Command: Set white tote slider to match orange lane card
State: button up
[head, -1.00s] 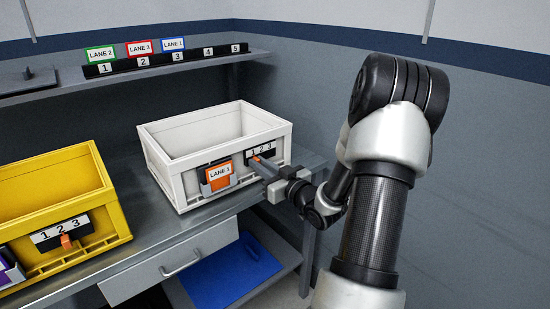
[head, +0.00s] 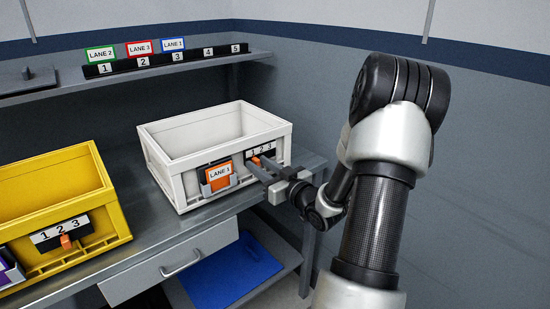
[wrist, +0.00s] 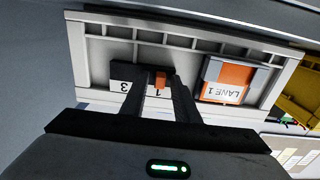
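The white tote (head: 180,175) stands on the bench with its front toward me. Its orange card (head: 218,177) sits in a holder on the front; in the wrist view the orange card (wrist: 227,82) appears upside down and reads LANE 1. Right of it in the head view is a 1-2-3 scale. The orange slider (wrist: 161,81) is by the 1; the 2 is hidden behind a finger. My gripper (wrist: 160,84) is open, one finger either side of the slider, with visible gaps. In the head view my gripper (head: 262,167) is at the tote's front.
A yellow tote (head: 115,221) with its own scale and orange slider (head: 66,241) stands at the left. A shelf (head: 210,68) behind holds lane cards above a numbered rail. A blue item (head: 232,275) lies below the bench. The wall on the right is bare.

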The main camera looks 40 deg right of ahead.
jog(key=s, duration=0.6)
jog(key=shift+s+d, duration=0.2)
jog(key=shift+s, duration=0.15)
dwell(0.5)
